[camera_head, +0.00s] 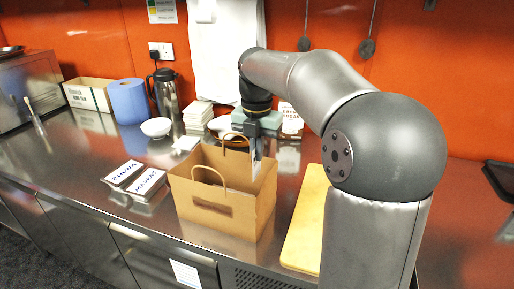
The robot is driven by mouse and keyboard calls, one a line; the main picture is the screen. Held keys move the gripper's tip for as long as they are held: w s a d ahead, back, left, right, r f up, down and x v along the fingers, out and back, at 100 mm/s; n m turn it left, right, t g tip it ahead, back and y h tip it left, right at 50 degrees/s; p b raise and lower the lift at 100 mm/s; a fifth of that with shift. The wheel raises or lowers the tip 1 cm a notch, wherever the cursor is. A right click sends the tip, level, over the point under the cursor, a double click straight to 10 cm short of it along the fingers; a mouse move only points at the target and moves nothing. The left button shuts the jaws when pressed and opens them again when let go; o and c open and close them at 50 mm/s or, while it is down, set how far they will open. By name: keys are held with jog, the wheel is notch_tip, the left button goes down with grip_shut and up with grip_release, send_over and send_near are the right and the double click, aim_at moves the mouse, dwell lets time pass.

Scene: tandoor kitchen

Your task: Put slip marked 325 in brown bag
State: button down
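The open brown paper bag (214,213) stands upright on the steel counter, its two loop handles raised. My gripper (254,137) points down over the bag's back right part. A thin pale slip (257,158) hangs below the fingers, and they look shut on it. The slip's lower end is at the bag's mouth, by the back right wall; whether it touches the bag I cannot tell. No number can be read on it. The bag's inside bottom is hidden.
Two dark-lettered white labels (149,182) lie left of the bag. A yellow cutting board (304,229) lies to its right. Behind are a white bowl (156,127), a steel flask (165,93), a blue roll (128,101), a cardboard box (89,94) and stacked white items (198,113).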

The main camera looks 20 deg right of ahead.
jog(key=shift+f+b, duration=2.45)
jog(key=shift+f, duration=2.15)
jog(key=shift+f+b, duration=1)
jog(key=shift+f, duration=1)
jog(key=c, duration=1.6)
grip_release()
notch_tip(320, 180, up, 16)
jog(key=p, duration=1.5)
jog(key=shift+r, duration=0.1)
